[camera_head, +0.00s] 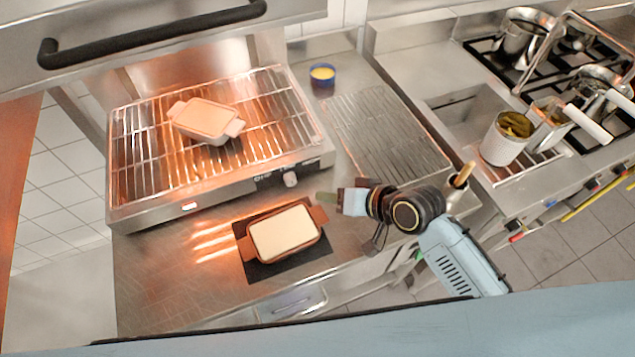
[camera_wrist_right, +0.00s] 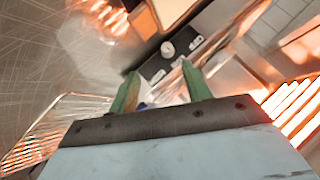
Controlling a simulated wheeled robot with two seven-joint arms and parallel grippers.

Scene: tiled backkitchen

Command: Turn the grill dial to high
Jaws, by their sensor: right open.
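The grill (camera_head: 215,140) stands on the steel counter at the left, with a glowing rack. Its dial (camera_head: 290,179) is a pale round knob on a dark panel at the right of the grill's front. My right gripper (camera_head: 328,198) is just right of the dial and in front of the grill, apart from it. In the right wrist view the dial (camera_wrist_right: 167,48) shows beyond the green fingertips (camera_wrist_right: 158,68), which are spread apart with nothing between them. The dial's setting marks are too small to read. My left gripper is not in view.
A beige dish (camera_head: 205,118) sits on the grill rack. Another dish (camera_head: 285,232) sits on a dark mat just below the dial, close to my right gripper. A blue cup (camera_head: 322,75) and a wire rack (camera_head: 385,135) are behind. A holder with utensils (camera_head: 458,190) stands right of my wrist.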

